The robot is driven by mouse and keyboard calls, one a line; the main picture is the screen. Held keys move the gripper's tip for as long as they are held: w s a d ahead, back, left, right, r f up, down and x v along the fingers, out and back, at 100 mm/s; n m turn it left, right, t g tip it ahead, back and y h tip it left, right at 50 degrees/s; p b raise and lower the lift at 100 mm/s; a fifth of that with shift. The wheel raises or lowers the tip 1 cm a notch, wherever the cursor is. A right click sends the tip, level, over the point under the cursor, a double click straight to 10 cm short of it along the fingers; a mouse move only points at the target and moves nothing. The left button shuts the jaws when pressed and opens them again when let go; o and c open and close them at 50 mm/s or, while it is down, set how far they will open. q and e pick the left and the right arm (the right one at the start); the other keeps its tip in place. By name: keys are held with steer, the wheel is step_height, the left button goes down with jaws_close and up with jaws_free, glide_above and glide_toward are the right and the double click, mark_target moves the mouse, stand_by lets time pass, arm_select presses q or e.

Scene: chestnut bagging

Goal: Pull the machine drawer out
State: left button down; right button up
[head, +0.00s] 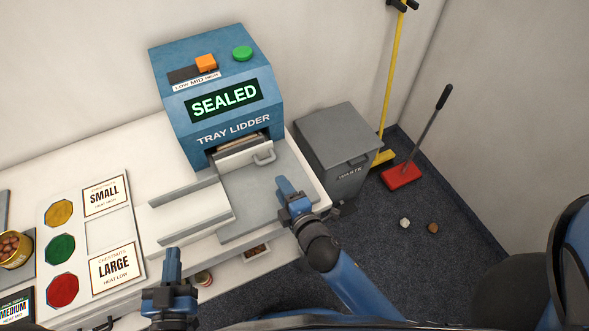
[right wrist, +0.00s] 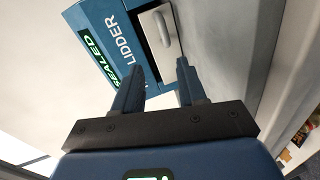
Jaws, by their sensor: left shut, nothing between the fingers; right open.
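The blue tray lidder (head: 220,107) stands on the white counter against the wall and its display reads SEALED. Its grey drawer (head: 243,154) sits in the slot at the machine's lower front, with a handle (head: 264,157) at its right. The drawer front also shows in the right wrist view (right wrist: 160,42). My right gripper (head: 284,186) is open and empty, in front of the drawer and below the handle in the picture, apart from it. In the right wrist view its fingers (right wrist: 157,76) point toward the machine. My left gripper (head: 173,258) is shut and empty near the counter's front edge.
A lidded waste bin (head: 338,145) stands right of the counter. SMALL and LARGE cards (head: 106,197) and coloured discs (head: 60,249) lie left. A broom (head: 389,90) and red dustpan (head: 402,177) stand beyond.

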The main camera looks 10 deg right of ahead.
mark_target(267, 163)
steer(key=shift+d+f+n+h, duration=0.2)
steer(key=shift+d+n+h, duration=0.05)
steer(key=shift+n+h, duration=0.05)
steer(key=shift+w+a+f+n, duration=0.2)
steer(key=shift+w+f+n, duration=0.1)
steer(key=shift+w, duration=0.15)
steer(key=p+x, duration=0.1)
steer(key=x, duration=0.9)
steer(key=shift+w, duration=0.1)
jaws_close()
